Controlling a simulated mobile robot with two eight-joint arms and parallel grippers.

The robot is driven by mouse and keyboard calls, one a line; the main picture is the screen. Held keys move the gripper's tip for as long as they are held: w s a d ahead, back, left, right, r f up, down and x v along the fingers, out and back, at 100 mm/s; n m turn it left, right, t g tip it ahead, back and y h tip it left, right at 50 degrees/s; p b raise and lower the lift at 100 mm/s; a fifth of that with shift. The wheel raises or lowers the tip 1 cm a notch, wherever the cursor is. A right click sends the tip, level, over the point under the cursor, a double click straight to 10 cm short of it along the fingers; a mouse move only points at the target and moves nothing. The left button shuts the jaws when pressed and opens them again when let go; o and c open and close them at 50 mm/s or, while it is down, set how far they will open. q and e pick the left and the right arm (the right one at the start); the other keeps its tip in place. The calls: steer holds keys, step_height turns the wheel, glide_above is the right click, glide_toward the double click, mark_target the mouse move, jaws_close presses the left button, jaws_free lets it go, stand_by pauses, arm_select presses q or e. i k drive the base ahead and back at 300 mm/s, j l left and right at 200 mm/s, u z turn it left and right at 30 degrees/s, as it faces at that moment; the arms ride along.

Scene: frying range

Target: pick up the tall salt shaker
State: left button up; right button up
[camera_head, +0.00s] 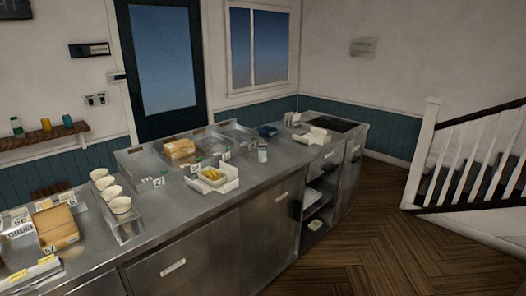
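A small upright cylinder with a pale body and a bluish band (262,154) stands on the steel counter (208,208), right of the middle tray. It looks like the tall salt shaker, but its label is too small to read. Small pale upright items (292,119) stand farther back at the counter's far end, too small to identify. Neither of my grippers is in view.
A white tray with yellow food (230,184) sits left of the cylinder. Stacked white cups (120,205) and boxes (55,226) stand at the left. Another white tray (313,138) lies to the right. Wooden floor (375,225) in front is clear.

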mark_target(262, 150)
steer(key=i+l+z, duration=0.15)
steer(key=i, duration=0.4)
steer(key=i+l+z, duration=0.1)
steer(key=i, duration=0.5)
steer(key=l, duration=0.1)
